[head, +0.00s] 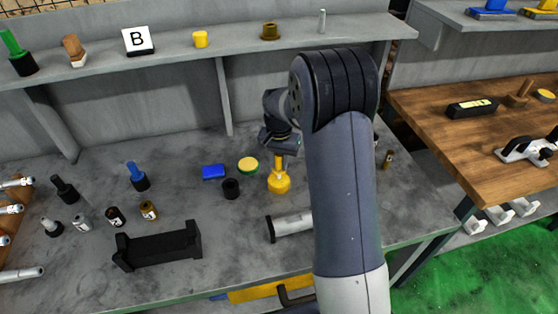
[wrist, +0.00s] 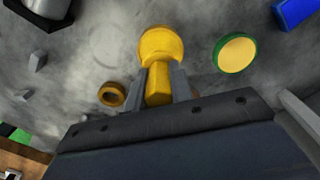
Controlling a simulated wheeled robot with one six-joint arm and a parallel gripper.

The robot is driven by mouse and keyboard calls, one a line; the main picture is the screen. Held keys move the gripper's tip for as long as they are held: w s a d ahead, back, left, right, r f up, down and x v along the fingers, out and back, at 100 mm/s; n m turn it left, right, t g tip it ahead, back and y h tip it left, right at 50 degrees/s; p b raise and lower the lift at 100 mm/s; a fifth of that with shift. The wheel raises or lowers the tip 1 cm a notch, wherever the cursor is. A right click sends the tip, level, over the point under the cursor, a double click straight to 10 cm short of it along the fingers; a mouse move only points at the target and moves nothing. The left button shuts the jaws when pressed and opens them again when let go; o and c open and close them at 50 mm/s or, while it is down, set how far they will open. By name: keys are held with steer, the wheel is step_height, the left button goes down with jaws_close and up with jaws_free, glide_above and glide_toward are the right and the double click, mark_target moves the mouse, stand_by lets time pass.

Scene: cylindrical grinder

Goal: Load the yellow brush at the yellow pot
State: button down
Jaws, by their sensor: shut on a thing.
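My gripper (head: 281,143) is shut on the upright yellow handle of the yellow brush (head: 278,161) above the grey bench. In the wrist view my gripper (wrist: 163,84) has a finger on each side of the yellow handle (wrist: 158,88). A round yellow body, seemingly the yellow pot (head: 279,184), is directly below the handle and shows in the wrist view too (wrist: 160,46). The brush's lower end is hidden, and I cannot tell how deep it sits in the pot or whether they touch.
Close by on the bench are a yellow disc with a green rim (head: 248,165), a blue block (head: 213,172) and a black cup (head: 231,189). A light grey cylinder (head: 291,225) lies in front. A black cradle (head: 158,245) stands front left. My arm hides the right side.

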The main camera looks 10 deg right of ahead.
steer(key=shift+f+b, duration=0.35)
steer(key=shift+f, duration=0.2)
stand_by(1.4)
steer(key=shift+r+p, duration=2.45)
steer(key=shift+r, duration=1.1)
